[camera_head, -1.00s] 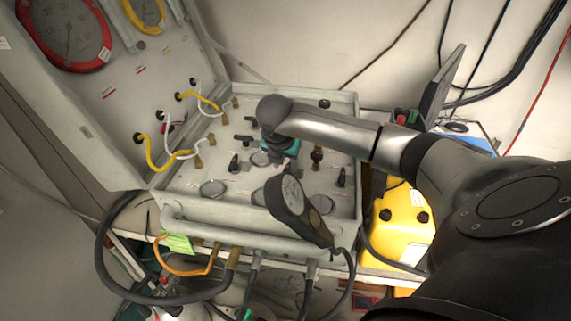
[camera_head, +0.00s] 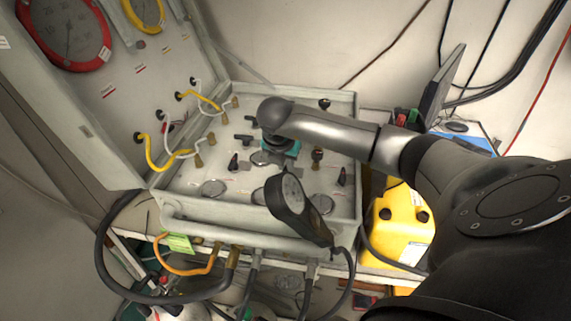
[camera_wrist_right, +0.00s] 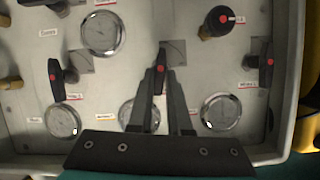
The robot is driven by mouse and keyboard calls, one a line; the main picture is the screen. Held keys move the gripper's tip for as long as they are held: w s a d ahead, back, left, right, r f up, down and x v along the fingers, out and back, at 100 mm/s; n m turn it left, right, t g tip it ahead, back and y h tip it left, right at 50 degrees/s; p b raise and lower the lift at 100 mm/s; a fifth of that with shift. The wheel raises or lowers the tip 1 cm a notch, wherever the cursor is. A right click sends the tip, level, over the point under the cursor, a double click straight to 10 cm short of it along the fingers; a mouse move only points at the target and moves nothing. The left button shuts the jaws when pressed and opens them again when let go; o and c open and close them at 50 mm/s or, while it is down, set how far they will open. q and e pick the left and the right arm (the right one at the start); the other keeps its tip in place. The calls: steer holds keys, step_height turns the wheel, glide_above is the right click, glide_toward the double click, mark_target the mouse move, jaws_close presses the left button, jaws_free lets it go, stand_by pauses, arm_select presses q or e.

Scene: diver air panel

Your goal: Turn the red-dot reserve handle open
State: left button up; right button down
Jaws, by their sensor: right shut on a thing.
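In the right wrist view, a black lever handle with a red dot (camera_wrist_right: 160,68) stands on the grey panel (camera_wrist_right: 190,65), in line with my fingers. My right gripper (camera_wrist_right: 161,85) is shut on this handle, one finger on each side. In the head view my right gripper (camera_head: 278,150) is over the middle of the panel (camera_head: 190,183), and my wrist hides the handle. Other black handles with red dots are to the left (camera_wrist_right: 55,78) and right (camera_wrist_right: 265,65). The label nearest the held handle is too small to read. My left gripper is not in view.
Round gauges (camera_wrist_right: 103,32) sit among the handles. A dark handheld gauge (camera_head: 290,197) stands at the case's front edge. Yellow and white hoses (camera_head: 150,158) run along the open lid at left. A yellow box (camera_head: 402,225) stands right of the case.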

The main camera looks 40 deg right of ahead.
steer(key=shift+d+n+b, duration=0.1)
steer(key=shift+n+b, duration=0.35)
steer(key=shift+n, duration=0.35)
steer(key=c, duration=0.8)
jaws_free()
steer(key=shift+c, duration=0.2)
steer(key=shift+s, duration=0.1)
steer(key=v, duration=1.5)
steer(key=shift+s+d+r+b, duration=0.2)
steer(key=shift+d+r+b, duration=0.05)
steer(key=shift+b, duration=0.15)
